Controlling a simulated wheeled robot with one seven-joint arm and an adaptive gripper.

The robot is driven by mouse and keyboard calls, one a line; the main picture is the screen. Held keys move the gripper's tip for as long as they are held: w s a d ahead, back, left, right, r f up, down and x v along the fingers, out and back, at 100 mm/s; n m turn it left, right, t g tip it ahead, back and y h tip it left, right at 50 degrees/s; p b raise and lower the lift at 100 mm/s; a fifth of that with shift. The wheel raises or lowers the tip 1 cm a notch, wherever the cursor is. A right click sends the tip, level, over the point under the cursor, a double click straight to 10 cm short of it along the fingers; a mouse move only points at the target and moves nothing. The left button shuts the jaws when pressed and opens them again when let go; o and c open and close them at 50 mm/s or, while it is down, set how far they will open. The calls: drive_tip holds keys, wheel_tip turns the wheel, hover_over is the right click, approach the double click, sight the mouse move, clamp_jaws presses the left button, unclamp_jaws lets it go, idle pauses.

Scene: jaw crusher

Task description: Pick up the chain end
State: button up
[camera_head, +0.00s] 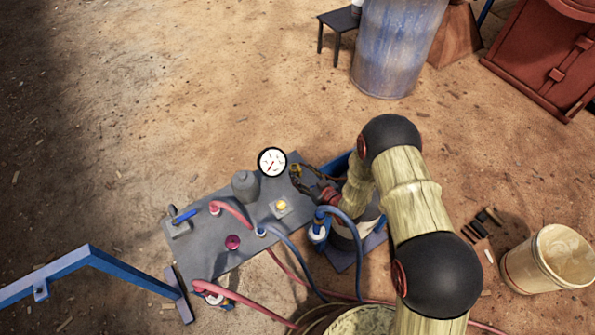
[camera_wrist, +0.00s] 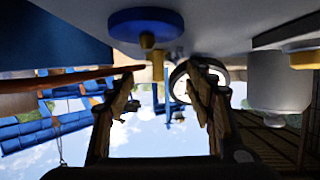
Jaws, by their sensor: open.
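I cannot make out the chain end for certain in either view. My gripper (camera_head: 306,178) is low over the grey panel, just right of the round white gauge (camera_head: 272,162). In the wrist view my gripper (camera_wrist: 158,88) has its two fingers wide apart, with nothing held between them. A small yellow piece (camera_head: 295,170) shows by the fingertips in the head view; I cannot tell what it is. In the wrist view the gauge's edge (camera_wrist: 180,84) shows behind the right finger, and a thin upright piece stands between the fingers.
The grey panel (camera_head: 215,235) carries a grey cylinder (camera_head: 245,185), a yellow button (camera_head: 281,205), a red knob (camera_head: 233,242) and hoses. A blue rail (camera_head: 90,262) lies at lower left. A bucket (camera_head: 548,258) stands at right, a blue drum (camera_head: 398,45) at back. Ground at upper left is clear.

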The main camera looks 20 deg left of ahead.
sight(301, 171)
drive_tip(key=b+x, duration=0.1)
drive_tip(key=x, duration=0.3)
drive_tip(key=shift+w, duration=0.15)
drive_tip(key=shift+c, duration=1.2)
drive_tip(key=c, duration=1.1)
clamp_jaws()
